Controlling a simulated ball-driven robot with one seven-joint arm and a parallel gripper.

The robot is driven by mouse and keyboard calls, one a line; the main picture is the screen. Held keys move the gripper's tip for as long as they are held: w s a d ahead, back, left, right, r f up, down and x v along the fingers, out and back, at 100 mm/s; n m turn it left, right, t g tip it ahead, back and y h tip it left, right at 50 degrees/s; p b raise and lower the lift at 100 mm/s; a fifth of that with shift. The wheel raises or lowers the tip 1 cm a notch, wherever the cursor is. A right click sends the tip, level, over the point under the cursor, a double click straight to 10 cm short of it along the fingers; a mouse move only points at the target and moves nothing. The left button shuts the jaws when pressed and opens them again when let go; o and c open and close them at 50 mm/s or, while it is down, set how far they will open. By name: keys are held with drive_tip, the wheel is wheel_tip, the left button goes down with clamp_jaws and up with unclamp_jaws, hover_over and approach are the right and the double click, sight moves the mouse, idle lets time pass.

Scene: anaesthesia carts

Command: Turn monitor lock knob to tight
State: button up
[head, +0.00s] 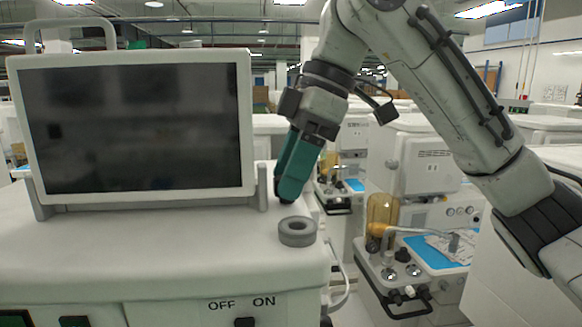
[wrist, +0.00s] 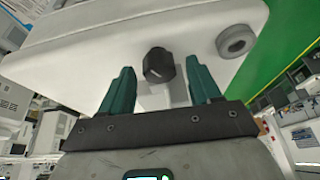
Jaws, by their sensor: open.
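The black lock knob (wrist: 158,65) shows in the wrist view against the white cart top, with a grey stem beneath it. My gripper (wrist: 157,78) is open, its two green fingers on either side of the knob's near end. I cannot tell whether either finger touches it. In the head view my gripper (head: 289,190) points down at the cart's right edge, beside the monitor (head: 140,130). The monitor stands upright with a dark screen and pale frame. In the head view the knob is mostly or wholly hidden by the fingers. Its tight or loose setting cannot be read.
A grey ring (head: 297,232) lies on the white cart top (head: 150,260), just in front of my gripper; it also shows in the wrist view (wrist: 236,41). An OFF/ON switch (head: 245,322) is on the cart's front. Other carts (head: 420,160) stand behind and to the right.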

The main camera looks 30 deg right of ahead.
drive_tip(key=shift+c, duration=0.4)
drive_tip(key=c, duration=1)
drive_tip(key=shift+o, duration=0.2)
drive_tip(key=shift+s+m+t+h, duration=0.1)
drive_tip(key=shift+m+t+h, duration=0.3)
drive_tip(key=shift+m, duration=1.2)
drive_tip(key=o, duration=1)
drive_tip(key=shift+o, duration=0.2)
drive_tip(key=shift+r, duration=0.1)
drive_tip(key=v, duration=1)
drive_tip(key=shift+d+r+b, duration=0.2)
drive_tip(key=shift+d+b, duration=0.05)
drive_tip(key=shift+b, duration=0.05)
drive_tip(key=shift+s, duration=0.15)
